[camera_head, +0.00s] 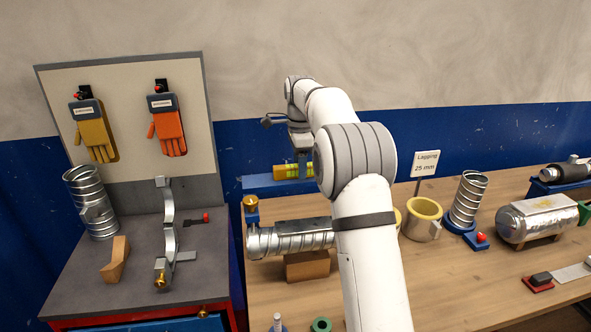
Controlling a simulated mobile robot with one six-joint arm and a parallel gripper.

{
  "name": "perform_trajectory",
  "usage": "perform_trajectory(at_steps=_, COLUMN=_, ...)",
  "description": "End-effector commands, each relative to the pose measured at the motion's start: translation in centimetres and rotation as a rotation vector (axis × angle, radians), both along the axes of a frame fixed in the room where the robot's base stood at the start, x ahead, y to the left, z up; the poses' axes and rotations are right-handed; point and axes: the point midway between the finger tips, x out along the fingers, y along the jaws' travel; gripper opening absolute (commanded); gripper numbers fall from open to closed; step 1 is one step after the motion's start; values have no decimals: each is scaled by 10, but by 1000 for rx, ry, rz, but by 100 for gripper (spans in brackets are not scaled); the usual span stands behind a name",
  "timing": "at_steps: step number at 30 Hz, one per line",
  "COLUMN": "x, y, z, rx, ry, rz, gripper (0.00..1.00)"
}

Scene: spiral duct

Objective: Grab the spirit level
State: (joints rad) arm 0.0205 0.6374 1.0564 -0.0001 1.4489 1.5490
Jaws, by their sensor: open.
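A short yellow bar with a greenish section, which looks like the spirit level (283,171), lies at the back of the wooden bench on a blue support (262,185). Its right part is hidden behind my arm. My gripper (302,165) points down at the level, with its fingers over or in front of the bar's middle. The fingers are small and partly hidden, and I cannot tell if they touch it. The gripper is open, and the level rests on its support.
A spiral duct (290,238) on a wooden block lies in front of the level, with a brass knob (250,203) at its left. To the right stand a yellow-lined ring (423,220), an upright duct (467,198) and a silver cylinder (537,218). A grey cabinet (130,285) stands left.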

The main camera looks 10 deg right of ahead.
Motion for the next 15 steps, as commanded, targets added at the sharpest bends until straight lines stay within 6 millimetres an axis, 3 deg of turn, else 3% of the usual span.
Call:
perform_trajectory(at_steps=9, x=0, y=0, z=-8, rx=0, ry=-1, rz=0, gripper=51)
perform_trajectory(at_steps=15, x=0, y=-1, z=-8, rx=0, ry=-1, rz=0, gripper=35)
